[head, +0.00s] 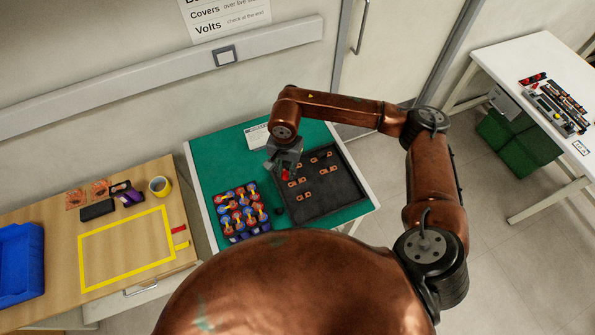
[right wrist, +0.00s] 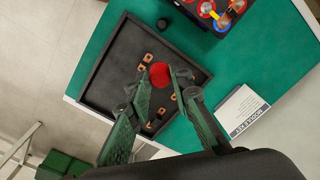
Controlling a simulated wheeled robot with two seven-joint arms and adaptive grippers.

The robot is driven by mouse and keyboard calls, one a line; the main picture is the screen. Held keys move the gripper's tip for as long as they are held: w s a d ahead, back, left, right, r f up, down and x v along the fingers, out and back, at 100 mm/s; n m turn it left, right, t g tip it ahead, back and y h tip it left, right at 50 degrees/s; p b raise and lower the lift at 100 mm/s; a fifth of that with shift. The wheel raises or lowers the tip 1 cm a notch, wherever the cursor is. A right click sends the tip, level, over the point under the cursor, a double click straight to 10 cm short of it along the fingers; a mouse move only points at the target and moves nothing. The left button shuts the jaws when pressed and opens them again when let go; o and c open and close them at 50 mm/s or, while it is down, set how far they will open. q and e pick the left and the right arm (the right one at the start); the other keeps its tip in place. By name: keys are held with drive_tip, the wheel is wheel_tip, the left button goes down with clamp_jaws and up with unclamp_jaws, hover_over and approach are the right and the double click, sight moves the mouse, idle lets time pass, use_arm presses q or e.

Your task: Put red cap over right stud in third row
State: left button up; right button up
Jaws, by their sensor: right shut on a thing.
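My right gripper (head: 285,170) is shut on a red cap (head: 286,176) above the dark tray. The red cap also shows in the right wrist view (right wrist: 160,74), between the fingertips. The block with studs (head: 240,212) stands on the green mat left of the tray, with rows of red and blue round parts and yellow pieces. Its corner shows at the top of the right wrist view (right wrist: 215,10). The right stud in the third row is too small to make out. My left gripper is not in view.
The dark tray (head: 335,200) holds several copper busbars (head: 306,197). A small black piece (head: 278,211) lies between the block and the tray. A white printed card (head: 257,134) lies at the back of the green mat (head: 215,160). A wooden bench with a blue bin (head: 20,265) stands at left.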

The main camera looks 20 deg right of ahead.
sight(254, 195)
drive_tip(key=a+f+m+p, duration=0.1)
drive_tip(key=a+m+p, duration=0.1)
drive_tip(key=a+m, duration=0.2)
drive_tip(key=w+a+f+m+p, duration=0.1)
drive_tip(key=a+m+p, duration=0.2)
drive_tip(key=a, duration=0.1)
drive_tip(key=a+f+m+p, duration=0.2)
drive_tip(key=a+m, duration=0.2)
drive_tip(key=shift+w+m, duration=0.3)
drive_tip(key=shift+w, duration=0.1)
wheel_tip(254, 195, down, 3)
drive_tip(key=shift+f+b, duration=0.2)
drive_tip(key=shift+b, duration=0.3)
drive_tip(key=shift+r, duration=0.15)
drive_tip(key=shift+f+b, duration=1.6)
drive_tip(key=shift+f, duration=0.1)
